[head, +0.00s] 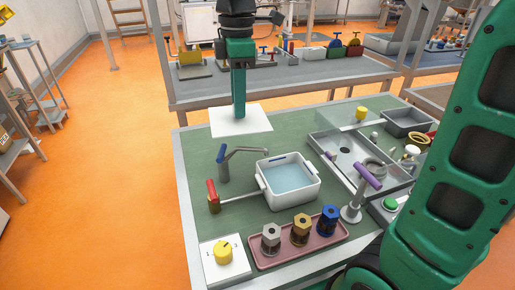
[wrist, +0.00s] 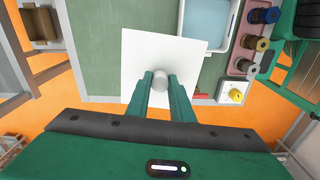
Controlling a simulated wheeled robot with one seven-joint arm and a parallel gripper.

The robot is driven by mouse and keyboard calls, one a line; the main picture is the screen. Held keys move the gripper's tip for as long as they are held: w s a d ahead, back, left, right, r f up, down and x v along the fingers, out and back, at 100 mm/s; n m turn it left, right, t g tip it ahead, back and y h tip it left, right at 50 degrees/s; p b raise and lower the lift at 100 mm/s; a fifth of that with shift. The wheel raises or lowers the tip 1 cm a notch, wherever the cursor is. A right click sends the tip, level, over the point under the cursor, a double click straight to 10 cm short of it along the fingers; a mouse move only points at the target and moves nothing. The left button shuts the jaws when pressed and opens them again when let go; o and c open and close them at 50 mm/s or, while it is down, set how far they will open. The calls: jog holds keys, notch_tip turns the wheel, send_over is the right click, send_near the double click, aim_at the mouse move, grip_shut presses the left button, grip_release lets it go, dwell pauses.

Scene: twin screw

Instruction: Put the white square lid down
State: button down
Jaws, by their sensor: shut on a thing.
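The white square lid (head: 254,121) is a thin flat plate at the far left of the green worktop in the head view. It also shows in the wrist view (wrist: 140,50), with a round grey-white knob (wrist: 159,77) at its middle. My gripper (head: 239,112) points down over the lid. In the wrist view my gripper (wrist: 160,80) has its two green fingers shut on the knob. The lid looks level. I cannot tell whether it touches the worktop or hangs just above it.
A white basin of water (head: 288,195) stands in front of the lid, with a grey faucet (head: 235,158) and a red-handled valve (head: 213,196) to its left. A grey sink tray (head: 330,147) is to the right. Green worktop (head: 200,150) is bare left of the lid.

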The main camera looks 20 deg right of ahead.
jog(key=w+d+n, duration=0.1)
jog(key=w+d, duration=0.6)
jog(key=d, duration=0.1)
jog(key=shift+w+d+f, duration=0.1)
jog(key=shift+w+f, duration=0.05)
jog(key=shift+f, duration=2.5)
jog(key=shift+w+d+f, duration=0.1)
jog(key=shift+w+f, duration=0.05)
jog(key=shift+f, duration=2.45)
jog(key=shift+w+d+f, duration=0.1)
jog(key=shift+w+f, duration=0.05)
jog(key=shift+f, duration=2.5)
jog(key=c, duration=1.6)
grip_release()
jog(key=shift+o, duration=0.2)
notch_tip(320, 180, up, 12)
